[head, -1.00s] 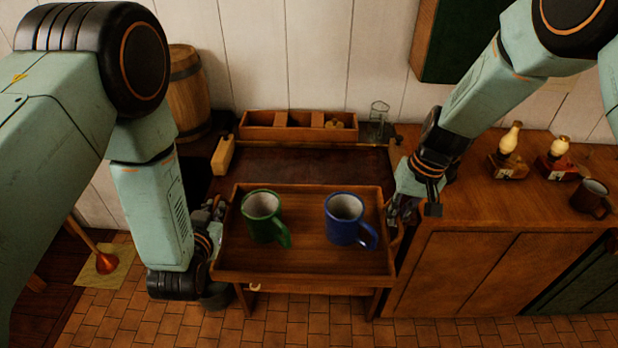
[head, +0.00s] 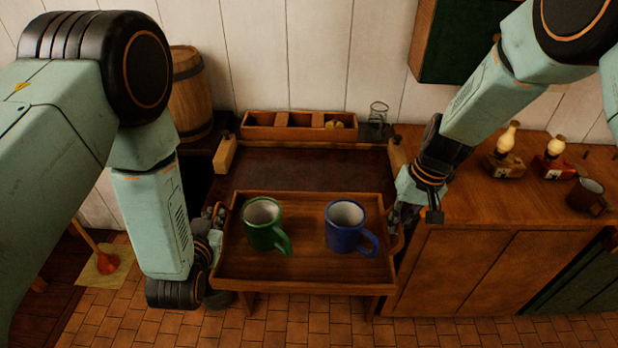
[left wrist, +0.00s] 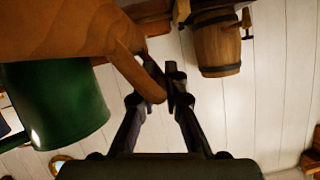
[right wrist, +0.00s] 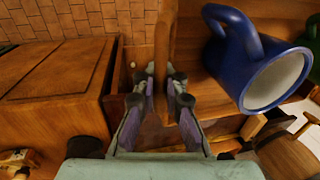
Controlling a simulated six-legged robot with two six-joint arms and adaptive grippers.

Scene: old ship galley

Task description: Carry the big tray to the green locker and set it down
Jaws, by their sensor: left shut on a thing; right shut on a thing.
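The big tray (head: 300,272) is wooden and carries a green mug (head: 262,228) and a blue mug (head: 345,232), both upright. My left gripper (head: 220,222) is shut on the tray's left end; the left wrist view shows its fingers (left wrist: 166,90) on the wooden handle. The tray looks about level, in front of the desk. A dark green door (head: 575,278) is at lower right; I cannot tell whether it is the green locker.
The desk (head: 300,165) behind the tray has a divided wooden box (head: 290,127) at its back. A wooden counter (head: 470,205) at right holds two lamps (head: 507,150) and a brown mug (head: 587,196). A barrel (head: 190,95) stands at left. A green cabinet (head: 460,40) hangs above.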

